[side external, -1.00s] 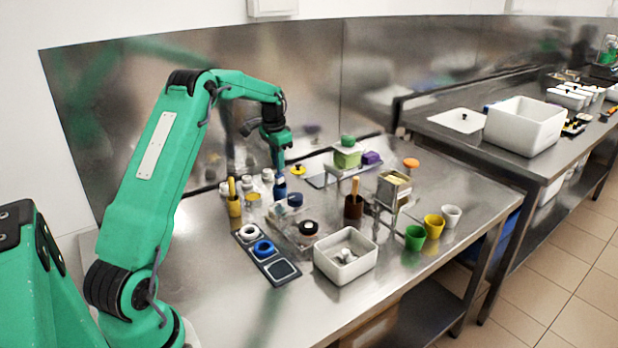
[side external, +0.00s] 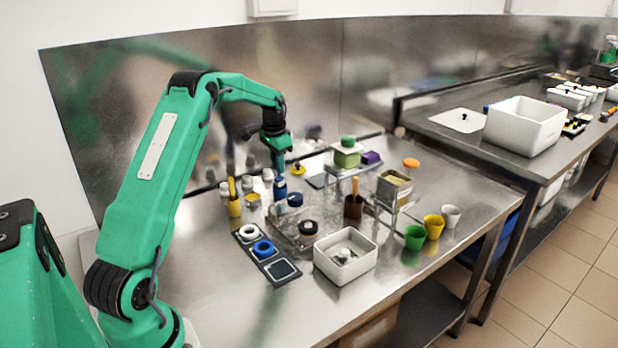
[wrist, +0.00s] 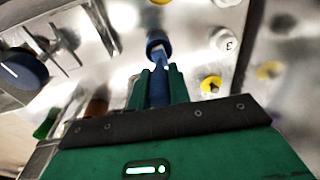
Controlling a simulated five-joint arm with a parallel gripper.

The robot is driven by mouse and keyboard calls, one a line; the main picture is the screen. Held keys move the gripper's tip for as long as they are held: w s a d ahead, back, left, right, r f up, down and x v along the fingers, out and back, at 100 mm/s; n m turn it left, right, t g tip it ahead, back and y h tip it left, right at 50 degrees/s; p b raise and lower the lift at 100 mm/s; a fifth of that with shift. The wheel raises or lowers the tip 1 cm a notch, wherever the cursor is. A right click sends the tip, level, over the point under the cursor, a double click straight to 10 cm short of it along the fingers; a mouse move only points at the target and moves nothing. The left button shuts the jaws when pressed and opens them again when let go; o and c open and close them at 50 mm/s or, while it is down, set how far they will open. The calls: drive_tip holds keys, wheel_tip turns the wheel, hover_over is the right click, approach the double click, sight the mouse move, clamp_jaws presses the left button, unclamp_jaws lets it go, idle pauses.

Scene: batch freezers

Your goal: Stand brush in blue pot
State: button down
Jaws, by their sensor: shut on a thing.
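The blue pot (side external: 281,190) stands upright at the back left of the steel table, and in the wrist view its dark blue rim (wrist: 157,41) lies just beyond my fingertips. My gripper (side external: 280,172) points down above it. The fingers (wrist: 158,72) are shut on the brush, whose blue handle (wrist: 157,90) shows between them. The brush's far end lines up with the pot's mouth. I cannot tell how far inside it reaches.
A yellow pot (side external: 234,206) with an upright handle stands left, a brown pot (side external: 353,207) right. A dark tray (side external: 268,258) with rings, a white bin (side external: 345,257) and small coloured cups (side external: 434,226) are nearer. The table's front left is clear.

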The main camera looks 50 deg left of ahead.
drive_tip(key=shift+f, duration=1.55)
drive_tip(key=c, duration=0.7)
unclamp_jaws()
drive_tip(key=shift+c, duration=0.2)
drive_tip(key=shift+r, duration=0.15)
drive_tip(key=shift+r, duration=3.35)
